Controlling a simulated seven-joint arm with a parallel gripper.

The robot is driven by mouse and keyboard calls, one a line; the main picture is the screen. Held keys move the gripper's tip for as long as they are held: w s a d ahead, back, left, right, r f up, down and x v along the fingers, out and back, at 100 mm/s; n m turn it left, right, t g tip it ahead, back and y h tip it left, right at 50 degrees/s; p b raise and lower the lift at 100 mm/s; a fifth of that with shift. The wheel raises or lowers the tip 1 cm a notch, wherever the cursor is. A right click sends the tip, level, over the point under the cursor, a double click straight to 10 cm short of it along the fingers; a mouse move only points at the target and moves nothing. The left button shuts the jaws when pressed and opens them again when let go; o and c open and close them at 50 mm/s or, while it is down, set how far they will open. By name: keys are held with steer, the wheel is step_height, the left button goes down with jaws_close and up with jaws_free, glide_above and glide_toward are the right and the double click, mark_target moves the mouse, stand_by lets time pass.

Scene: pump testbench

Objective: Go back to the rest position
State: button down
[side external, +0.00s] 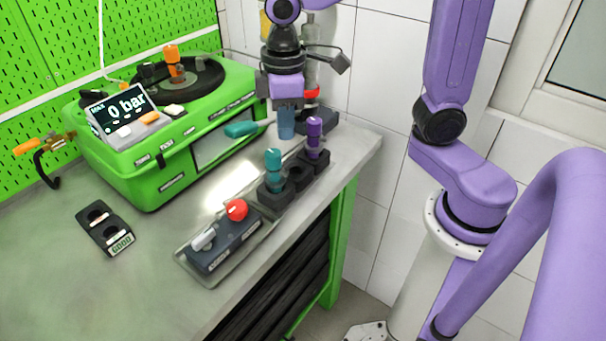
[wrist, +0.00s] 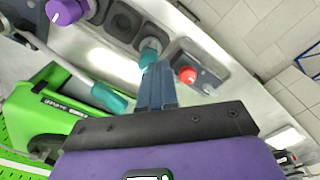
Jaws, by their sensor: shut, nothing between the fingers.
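My gripper (side external: 286,133) hangs fingers-down above the bench, in front of the green test machine (side external: 150,177) and, in the picture, just left of the purple-topped plug (side external: 314,130). Its blue fingers (wrist: 157,78) are shut with nothing between them. The teal-topped plug (side external: 273,163) and the purple-topped plug stand upright in a black holder (side external: 297,176), with an empty socket between them. In the wrist view the fingertips overlap the lower part of the teal-topped plug (wrist: 149,48); I cannot tell the gap. No rest position is marked.
A teal handle (side external: 242,129) sticks out from the machine, close to my gripper. A control box (side external: 222,245) has a red knob (side external: 237,209) and a grey lever (side external: 203,239). A black two-socket block (side external: 105,228) lies at left. The display (side external: 118,107) reads 0 bar.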

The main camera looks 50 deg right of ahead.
steer(key=s+d+f+n, duration=0.1)
steer(key=s+d+f, duration=0.1)
steer(key=s, duration=0.6)
steer(key=s+d+f+n, duration=0.2)
steer(key=s+d, duration=0.2)
steer(key=s, duration=0.4)
steer(key=shift+s+d+f, duration=0.2)
steer(key=shift+s+d, duration=0.1)
steer(key=shift+s, duration=0.1)
steer(key=c, duration=1.8)
jaws_free()
